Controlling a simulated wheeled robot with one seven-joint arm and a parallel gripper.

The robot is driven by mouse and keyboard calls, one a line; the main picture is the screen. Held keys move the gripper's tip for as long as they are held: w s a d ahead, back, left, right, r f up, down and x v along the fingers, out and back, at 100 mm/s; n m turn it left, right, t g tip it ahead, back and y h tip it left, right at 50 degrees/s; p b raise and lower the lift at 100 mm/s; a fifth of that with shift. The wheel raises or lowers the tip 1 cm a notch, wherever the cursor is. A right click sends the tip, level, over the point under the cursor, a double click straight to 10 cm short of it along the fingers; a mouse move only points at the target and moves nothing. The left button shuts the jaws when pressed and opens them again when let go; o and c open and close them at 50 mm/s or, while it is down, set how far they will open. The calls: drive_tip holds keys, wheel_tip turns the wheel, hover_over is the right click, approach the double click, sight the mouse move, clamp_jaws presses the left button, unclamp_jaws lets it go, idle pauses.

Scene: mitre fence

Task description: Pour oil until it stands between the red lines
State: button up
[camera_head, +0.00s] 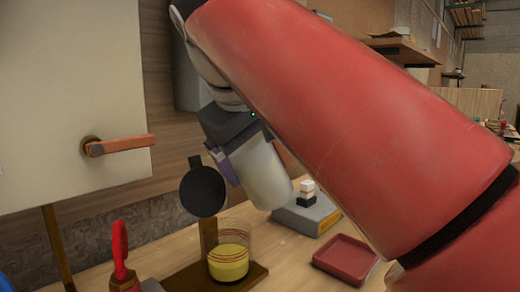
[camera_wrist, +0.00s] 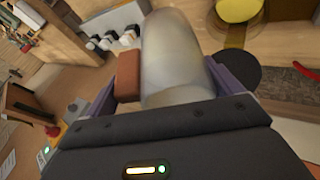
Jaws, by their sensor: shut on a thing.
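My gripper (camera_head: 240,160) is shut on a pale grey, rounded container (camera_head: 264,178), held tilted above the bench. The wrist view shows the container (camera_wrist: 172,60) between my purple fingers, with a brown-orange block (camera_wrist: 128,76) beside it at the left finger. A clear glass (camera_head: 229,262) with yellow oil in its lower part stands on the bench, below and left of the container. Faint reddish lines ring the glass above the oil; their exact heights are too small to tell. No stream of oil shows. The container's mouth and contents are hidden.
A black disc (camera_head: 203,192) stands beside the glass, near a wooden post (camera_head: 209,232) and base (camera_head: 248,273). A red tray (camera_head: 345,258), a grey device (camera_head: 306,215) with small blocks, and a red-handled item (camera_head: 121,262) are nearby. A door handle (camera_head: 125,145) projects at left.

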drive_tip(key=shift+s+a+r+n+t+h, duration=0.15)
drive_tip(key=shift+r+n+t+h, duration=0.15)
drive_tip(key=shift+r+t+h, duration=0.3)
drive_tip(key=shift+f, duration=0.1)
drive_tip(key=shift+r+t+h, duration=0.35)
drive_tip(key=shift+t+h, duration=0.15)
drive_tip(key=shift+h, duration=0.2)
drive_tip(key=shift+a+r, duration=0.1)
drive_tip(key=shift+f+g+y, duration=0.3)
drive_tip(key=shift+y, duration=0.1)
idle(0.4)
drive_tip(key=shift+r+h, duration=0.2)
drive_tip(key=shift+h, duration=0.2)
drive_tip(key=shift+t, duration=0.5)
drive_tip(key=shift+f+g+y, duration=0.2)
drive_tip(key=shift+g+y, duration=0.1)
drive_tip(key=shift+g, duration=0.2)
